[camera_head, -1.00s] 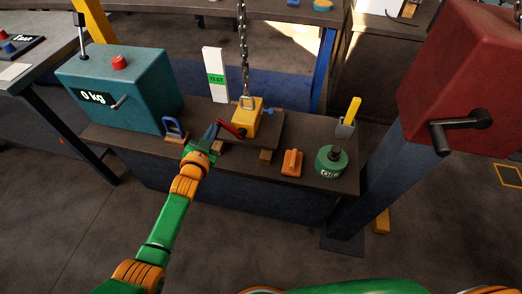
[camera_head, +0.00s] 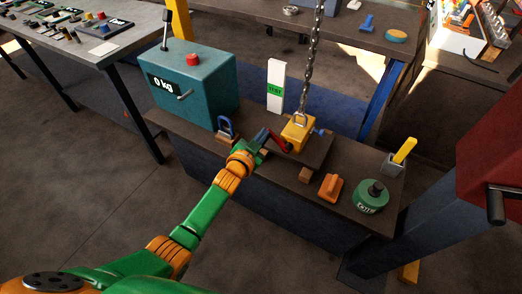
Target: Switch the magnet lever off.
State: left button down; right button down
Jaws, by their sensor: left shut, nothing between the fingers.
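The yellow lifting magnet (camera_head: 297,134) sits on a dark plate (camera_head: 312,153) on the bench, with the chain (camera_head: 311,70) running up from its shackle. Its red lever (camera_head: 279,143) sticks out on the left side, toward my left gripper. My left gripper (camera_head: 262,140) is shut, with its fingertips right beside the lever's end. I cannot tell whether they touch it. My right gripper is not in view.
The teal box (camera_head: 205,88) reading "0 kg" stands left on the bench. A blue shackle (camera_head: 225,126) is close behind my gripper. A white TEST board (camera_head: 275,90) stands behind.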

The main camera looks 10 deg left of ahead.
pick_arm(q)
jog(key=r+p+v, duration=0.1)
jog(key=v, duration=0.9)
jog(key=shift+s+d, duration=0.2)
jog(key=shift+d, duration=0.1)
